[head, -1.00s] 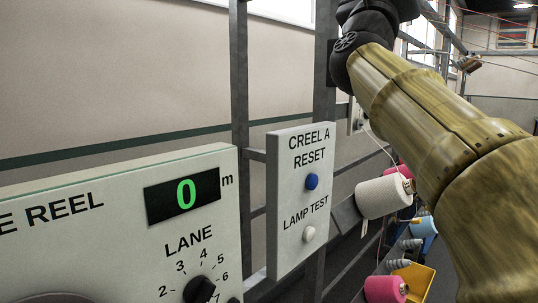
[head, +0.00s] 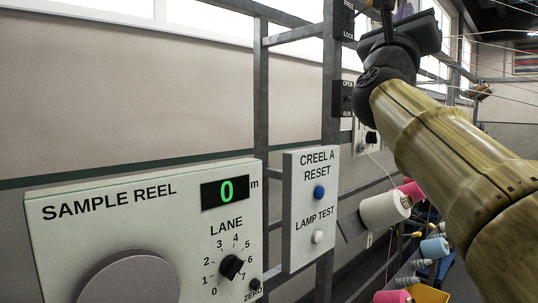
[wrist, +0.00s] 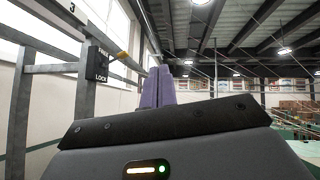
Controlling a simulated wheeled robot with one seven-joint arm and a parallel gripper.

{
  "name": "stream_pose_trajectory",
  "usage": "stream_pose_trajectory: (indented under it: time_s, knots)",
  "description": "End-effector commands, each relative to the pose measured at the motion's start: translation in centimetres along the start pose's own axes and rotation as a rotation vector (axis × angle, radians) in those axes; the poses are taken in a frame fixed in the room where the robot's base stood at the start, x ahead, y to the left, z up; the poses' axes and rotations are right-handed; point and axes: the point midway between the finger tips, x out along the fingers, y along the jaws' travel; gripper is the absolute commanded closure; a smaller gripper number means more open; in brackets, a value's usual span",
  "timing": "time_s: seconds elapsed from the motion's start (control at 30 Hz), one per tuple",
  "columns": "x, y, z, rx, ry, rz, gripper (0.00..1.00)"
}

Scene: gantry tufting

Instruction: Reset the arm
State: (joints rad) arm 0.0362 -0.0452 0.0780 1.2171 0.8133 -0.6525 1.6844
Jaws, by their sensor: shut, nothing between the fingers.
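In the wrist view the two fingers of my gripper (wrist: 158,86) stand upright and together, with nothing held. The CREEL A RESET panel (head: 301,240) is left of my arm, with a blue button (head: 319,192) above a white LAMP TEST button (head: 317,237). My gripper is above this panel and to its right, apart from it.
The SAMPLE REEL panel (head: 120,215) reads 0 m and has a LANE knob (head: 231,267). A FREE/LOCK box (wrist: 97,63) is on the metal frame (head: 261,100) near my gripper. A white yarn cone (head: 385,210) sits under my arm. Threads cross at upper right.

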Motion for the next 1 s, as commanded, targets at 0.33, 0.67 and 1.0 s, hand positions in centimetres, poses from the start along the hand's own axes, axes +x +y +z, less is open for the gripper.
stream_pose_trajectory:
  time_s: [0.33,0.67,1.0]
  knots:
    - [-0.6,3.4,-2.5,-0.164,0.029,0.108,1.0]
    - [-3.2,9.6,-8.1,-0.484,0.058,0.344,1.0]
    - [-13.5,18.6,-20.1,-1.069,0.001,0.884,1.0]
